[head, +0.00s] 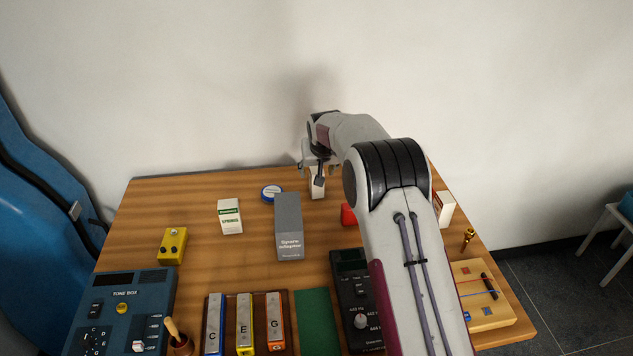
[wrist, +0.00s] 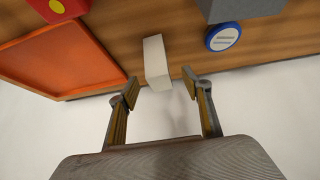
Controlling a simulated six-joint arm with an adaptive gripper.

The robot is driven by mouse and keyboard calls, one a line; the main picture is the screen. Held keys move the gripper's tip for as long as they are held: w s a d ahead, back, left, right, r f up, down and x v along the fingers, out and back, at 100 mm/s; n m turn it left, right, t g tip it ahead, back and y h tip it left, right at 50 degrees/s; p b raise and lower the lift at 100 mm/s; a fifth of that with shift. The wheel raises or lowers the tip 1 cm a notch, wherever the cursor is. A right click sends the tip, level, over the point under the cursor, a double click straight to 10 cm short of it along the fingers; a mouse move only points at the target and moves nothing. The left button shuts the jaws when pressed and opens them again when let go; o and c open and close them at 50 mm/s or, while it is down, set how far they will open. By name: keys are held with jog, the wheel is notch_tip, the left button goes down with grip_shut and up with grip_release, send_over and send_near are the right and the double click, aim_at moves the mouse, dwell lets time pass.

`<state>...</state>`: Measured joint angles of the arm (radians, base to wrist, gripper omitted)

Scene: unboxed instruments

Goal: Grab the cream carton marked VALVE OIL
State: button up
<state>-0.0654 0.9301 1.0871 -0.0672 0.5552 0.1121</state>
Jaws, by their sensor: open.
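A plain cream carton (head: 318,190) stands near the back edge of the table, partly covered by my gripper (head: 313,174) in the head view. In the wrist view the carton (wrist: 157,58) stands just beyond the fingertips, about midway between them. My gripper (wrist: 161,87) is open and empty, its fingers apart on either side of the carton's line. No marking is readable on this carton. Another cream carton (head: 230,222) with a green label stands further left. A white and red carton (head: 444,209) is partly hidden behind my arm on the right.
A blue-rimmed round tin (wrist: 223,37) and a tall grey box (head: 289,226) stand near the carton. An orange tray (wrist: 62,57) lies on its other side, with a red box (head: 348,214) nearby. The wall is close behind the table. A yellow pedal (head: 172,246) is at left.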

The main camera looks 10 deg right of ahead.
jog(key=shift+f, duration=0.1)
jog(key=shift+x, duration=1.2)
jog(key=shift+w+f, duration=0.1)
jog(key=shift+x, duration=2.45)
jog(key=shift+d, duration=0.15)
jog(key=c, duration=1.4)
jog(key=shift+r, duration=5)
